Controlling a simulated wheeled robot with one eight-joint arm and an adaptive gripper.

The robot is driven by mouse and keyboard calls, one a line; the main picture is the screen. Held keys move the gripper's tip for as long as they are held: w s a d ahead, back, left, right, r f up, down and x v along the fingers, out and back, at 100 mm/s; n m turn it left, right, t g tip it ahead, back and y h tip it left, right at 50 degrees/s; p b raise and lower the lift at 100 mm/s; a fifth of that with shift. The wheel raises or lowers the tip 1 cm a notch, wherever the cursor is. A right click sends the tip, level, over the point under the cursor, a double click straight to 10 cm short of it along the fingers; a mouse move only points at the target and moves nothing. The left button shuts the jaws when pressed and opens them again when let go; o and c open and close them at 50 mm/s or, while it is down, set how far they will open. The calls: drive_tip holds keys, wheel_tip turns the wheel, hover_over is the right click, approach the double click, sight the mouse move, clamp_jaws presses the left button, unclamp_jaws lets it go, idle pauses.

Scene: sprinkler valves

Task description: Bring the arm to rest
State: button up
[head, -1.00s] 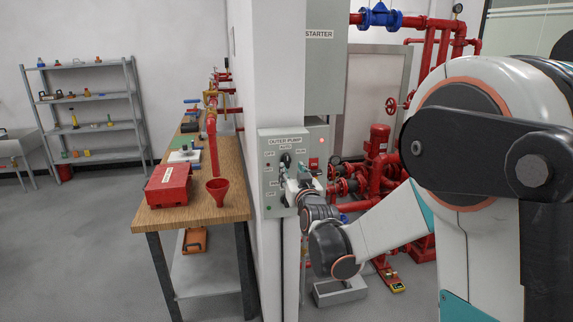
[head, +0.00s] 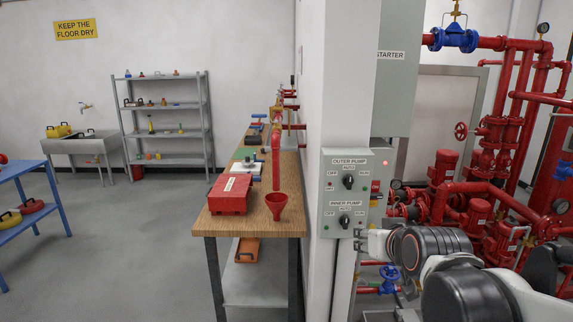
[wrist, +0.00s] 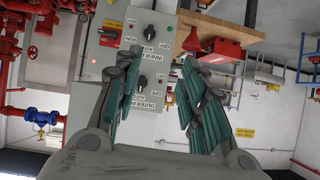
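My gripper (head: 360,240) is at the lower right edge of the grey pump control panel in the head view. In the wrist view my gripper (wrist: 158,64) shows two teal-padded fingers spread apart with nothing between them. The panel carries an outer pump knob (head: 348,182) and an inner pump knob (head: 344,221). Both knobs also show in the wrist view, beyond the fingers: the inner one (wrist: 150,32) and the outer one (wrist: 142,80). My arm reaches in from the lower right, bent low. I cannot tell the exact gap between fingertips and panel.
A wooden bench (head: 250,226) with a red toolbox (head: 229,194) and a red funnel (head: 276,205) stands left of the wall column. Red pipes and pumps (head: 440,175) stand behind the arm. A blue table (head: 35,178) is at far left. Floor between is clear.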

drive_tip(key=s+f+g, duration=0.2)
drive_tip(key=s+f, duration=0.1)
drive_tip(key=s, duration=0.7)
drive_tip(key=s+d+f+g, duration=0.1)
drive_tip(key=s+f, duration=0.3)
drive_tip(key=s, duration=0.6)
drive_tip(key=shift+g+h, duration=0.3)
drive_tip(key=shift+g, duration=0.6)
